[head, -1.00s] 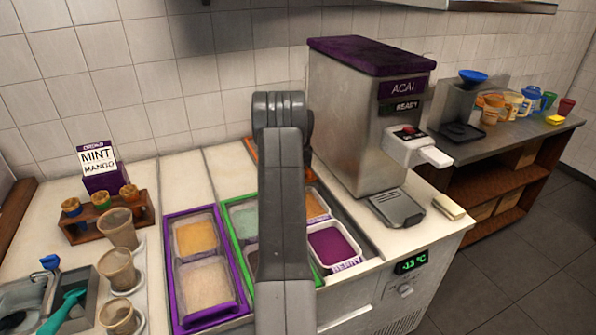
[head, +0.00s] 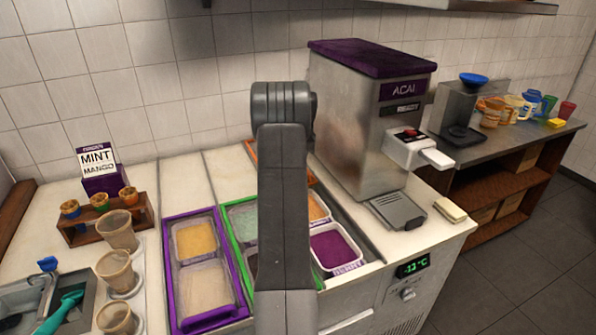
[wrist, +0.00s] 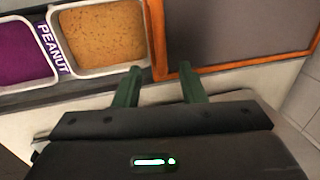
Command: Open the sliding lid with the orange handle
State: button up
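The sliding lid (wrist: 235,30) is a dull grey-brown panel with an orange border, at the upper right of the wrist view. Its orange left bar (wrist: 155,38) stands out beside the peanut tub; I cannot tell whether this bar is the handle. My gripper (wrist: 160,68) is open, with two green fingers apart and nothing between them. The fingertips lie to either side of the bar's lower end in the picture; contact cannot be told. In the head view only a bit of orange edge (head: 250,148) shows behind my arm, which hides the gripper.
A peanut tub (wrist: 103,38) and a purple berry tub (head: 336,248) lie left of the lid in the wrist view. The acai machine (head: 355,120) stands right of my arm. Purple-framed tubs (head: 168,265), cups and a cone rack (head: 75,235) are at left.

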notch_tip(320, 180, up, 7)
jog(key=s, duration=0.1)
jog(key=shift+s+d, duration=0.15)
jog(key=shift+d, duration=0.1)
jog(key=shift+f, duration=0.2)
jog(key=f, duration=0.4)
jog(key=w+f+p, duration=0.1)
jog(key=f, duration=0.4)
jog(key=w+a+f, duration=0.1)
jog(key=f, duration=0.3)
jog(key=shift+w+f, duration=0.25)
jog(key=shift+r, duration=0.1)
